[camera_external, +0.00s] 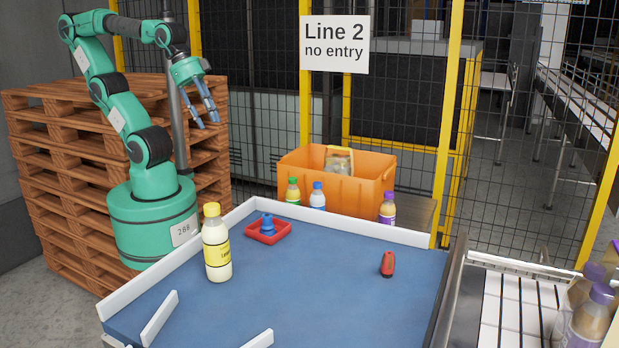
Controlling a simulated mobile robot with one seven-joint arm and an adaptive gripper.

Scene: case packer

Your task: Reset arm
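My green arm stands at the left beside the blue table, bent high with its wrist reaching to the right. My gripper (207,122) hangs in the air above and behind the table's left back edge. Its fingers point down and are spread apart, with nothing seen between them. It touches nothing on the table.
A yellow bottle (217,245) stands upright on the blue table (310,290). A red tray with a blue piece (267,225) and a red object (387,264) are also on it. White rails (345,222) edge the table. Several bottles and an orange crate (345,178) stand behind.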

